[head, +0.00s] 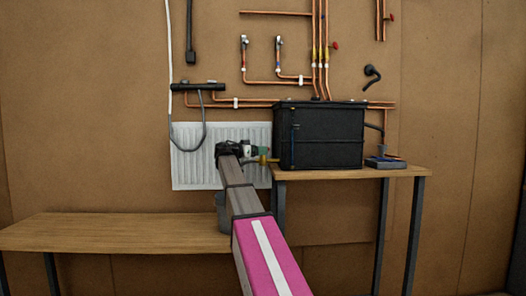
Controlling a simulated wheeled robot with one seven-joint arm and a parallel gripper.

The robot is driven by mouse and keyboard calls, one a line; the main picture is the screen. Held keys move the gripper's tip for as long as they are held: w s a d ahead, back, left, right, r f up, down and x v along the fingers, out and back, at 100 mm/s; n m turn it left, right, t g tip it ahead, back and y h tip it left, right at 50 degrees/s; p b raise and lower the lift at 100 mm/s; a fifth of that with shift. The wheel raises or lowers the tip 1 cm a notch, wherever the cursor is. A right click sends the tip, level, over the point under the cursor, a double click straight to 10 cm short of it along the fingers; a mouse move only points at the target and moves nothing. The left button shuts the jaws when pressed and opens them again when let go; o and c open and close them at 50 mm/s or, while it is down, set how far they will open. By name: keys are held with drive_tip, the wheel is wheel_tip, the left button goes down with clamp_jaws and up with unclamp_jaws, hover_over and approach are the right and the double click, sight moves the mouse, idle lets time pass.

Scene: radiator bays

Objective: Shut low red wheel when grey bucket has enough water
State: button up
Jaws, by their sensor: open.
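The grey bucket (221,212) stands by the bench's right end, below the radiator. My arm covers much of it, and its inside and water level do not show. A brass fitting (263,160) sticks out low from the left side of the black tank. No low red wheel can be made out there; my gripper and arm may hide it. My gripper (257,151) is open at the left of the tank, close to the brass fitting. I cannot tell whether it touches anything.
The black tank (340,134) stands on a higher wooden table (345,173). A low wooden bench (110,233) is at left. A white radiator (190,165) hangs behind my gripper. Copper pipes with small red handles (335,46) run up the wall. A small blue-grey device (385,162) lies right of the tank.

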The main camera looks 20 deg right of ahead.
drive_tip(key=shift+w+d, duration=0.15)
drive_tip(key=shift+d, duration=0.6)
drive_tip(key=shift+w+d, duration=0.1)
drive_tip(key=shift+d, duration=0.6)
drive_tip(key=c, duration=0.9)
drive_tip(key=shift+c, duration=0.2)
